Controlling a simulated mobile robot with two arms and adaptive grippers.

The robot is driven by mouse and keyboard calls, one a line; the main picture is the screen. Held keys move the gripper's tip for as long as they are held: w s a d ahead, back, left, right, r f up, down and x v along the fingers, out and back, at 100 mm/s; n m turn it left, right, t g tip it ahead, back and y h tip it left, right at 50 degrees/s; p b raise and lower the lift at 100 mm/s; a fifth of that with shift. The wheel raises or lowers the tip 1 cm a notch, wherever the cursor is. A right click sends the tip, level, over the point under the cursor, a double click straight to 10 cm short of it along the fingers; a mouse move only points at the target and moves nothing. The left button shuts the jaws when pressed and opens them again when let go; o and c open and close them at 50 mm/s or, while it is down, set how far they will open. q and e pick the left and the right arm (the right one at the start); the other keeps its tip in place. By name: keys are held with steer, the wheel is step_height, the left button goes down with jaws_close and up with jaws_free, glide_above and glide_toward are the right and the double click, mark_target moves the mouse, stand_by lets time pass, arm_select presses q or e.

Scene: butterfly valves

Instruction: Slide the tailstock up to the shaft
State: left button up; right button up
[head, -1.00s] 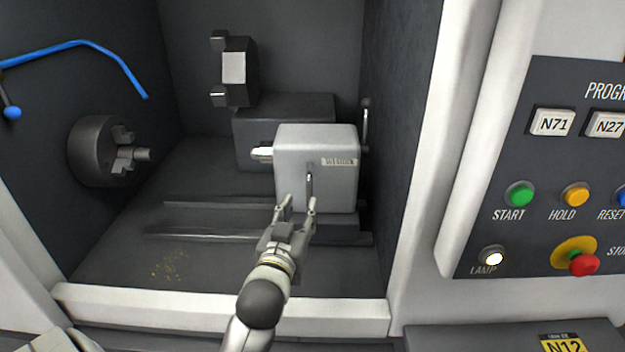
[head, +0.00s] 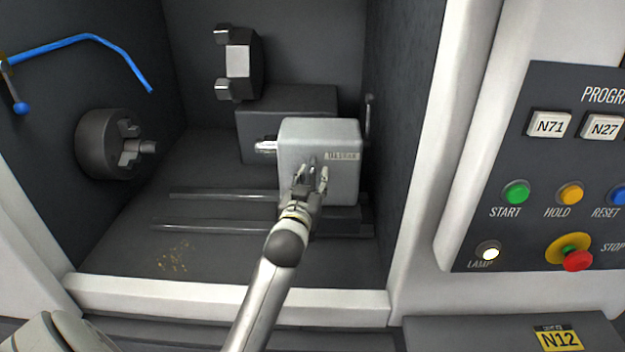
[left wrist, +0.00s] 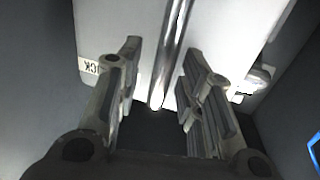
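The tailstock (head: 320,136) is a light grey block on rails at the right of the machine chamber, with a pale pointed centre (head: 266,147) on its left side. In the left wrist view, the open fingers (left wrist: 158,85) stand on either side of the upright metal handle (left wrist: 172,50), with gaps on both sides. My right gripper is not in view.
Two rails (head: 215,194) run along the chamber floor, clear between tailstock and chuck. A dark tool turret (head: 238,62) is behind. A blue hose (head: 85,40) hangs at upper left. A white sill (head: 230,297) crosses the front; a button panel (head: 560,170) is at right.

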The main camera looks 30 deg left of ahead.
arm_select(q)
steer(key=shift+c, duration=1.4)
steer(key=shift+s, duration=0.1)
jaws_close()
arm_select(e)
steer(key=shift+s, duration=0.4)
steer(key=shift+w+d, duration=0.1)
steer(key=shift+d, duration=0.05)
